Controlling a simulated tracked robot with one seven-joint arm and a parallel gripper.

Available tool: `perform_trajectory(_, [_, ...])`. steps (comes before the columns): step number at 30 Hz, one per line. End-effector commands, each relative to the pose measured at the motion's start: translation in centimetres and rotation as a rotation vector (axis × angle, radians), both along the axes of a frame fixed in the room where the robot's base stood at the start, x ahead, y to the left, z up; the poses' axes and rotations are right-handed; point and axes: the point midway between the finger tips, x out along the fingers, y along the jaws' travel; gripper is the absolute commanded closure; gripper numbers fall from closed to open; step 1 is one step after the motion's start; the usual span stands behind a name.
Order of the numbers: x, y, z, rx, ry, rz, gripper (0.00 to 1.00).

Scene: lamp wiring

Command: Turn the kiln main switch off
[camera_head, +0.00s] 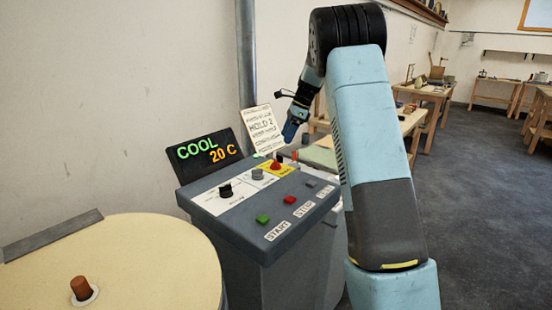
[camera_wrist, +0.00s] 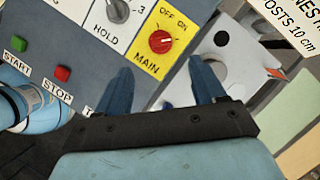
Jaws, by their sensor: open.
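The kiln main switch (camera_wrist: 161,42) is a red knob on a yellow plate marked OFF, ON and MAIN. In the wrist view it lies just beyond my fingertips, between their lines. I cannot tell surely which label the knob points to. In the head view the red knob (camera_head: 276,165) is at the far side of the grey kiln panel (camera_head: 238,232). My gripper (camera_wrist: 161,70) is open and empty, with two blue fingers apart. In the head view my gripper (camera_head: 291,130) hangs above and behind the panel's far edge, apart from the knob.
A display (camera_head: 209,151) reads COOL 20 C. A grey HOLD dial (camera_wrist: 118,10) sits beside the yellow plate. Green START (camera_wrist: 18,43) and red STOP (camera_wrist: 62,74) buttons are near. A paper card (camera_head: 262,130) stands behind the panel. A round cream lid (camera_head: 130,265) is at left.

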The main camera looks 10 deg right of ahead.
Motion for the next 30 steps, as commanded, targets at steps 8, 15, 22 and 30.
perform_trajectory(8, [0.3,2.0,-4.7,-0.001,0.002,0.002,0.31])
perform_trajectory(15, [0.5,3.3,-8.0,0.0,0.0,0.002,0.31])
perform_trajectory(22, [0.6,4.0,-9.4,-0.001,-0.001,0.003,0.31])
perform_trajectory(30, [0.6,4.1,-9.6,-0.001,-0.002,0.002,0.31])
